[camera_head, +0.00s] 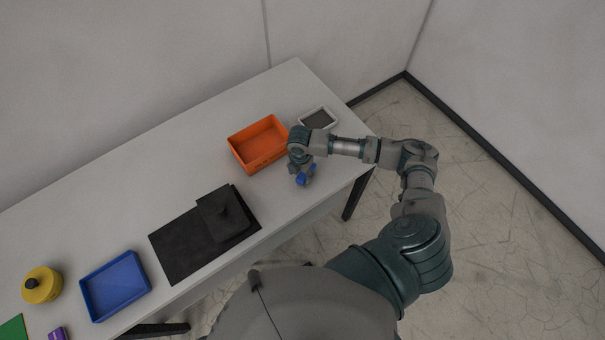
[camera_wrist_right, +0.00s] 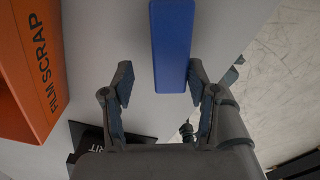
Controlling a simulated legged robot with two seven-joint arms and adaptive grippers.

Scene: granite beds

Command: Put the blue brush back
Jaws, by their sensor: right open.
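The blue brush (camera_head: 303,180) is at the right end of the white table, under my right gripper (camera_head: 300,168). In the right wrist view, a long blue block-shaped part of it (camera_wrist_right: 172,45) lies ahead of and partly between the fingertips. My right gripper (camera_wrist_right: 161,88) is open, with one finger on each side of the blue part's near end. The blue part is closer to the right finger. I cannot tell whether a finger touches it. My left gripper is not in view.
An orange bin (camera_head: 234,149) lettered with "SCRAP" stands just left of the gripper. A small white tray (camera_head: 332,122) sits behind. A black mat (camera_head: 180,250) with a dark block, a blue tray (camera_head: 92,305) and a yellow round container (camera_head: 42,287) lie leftward.

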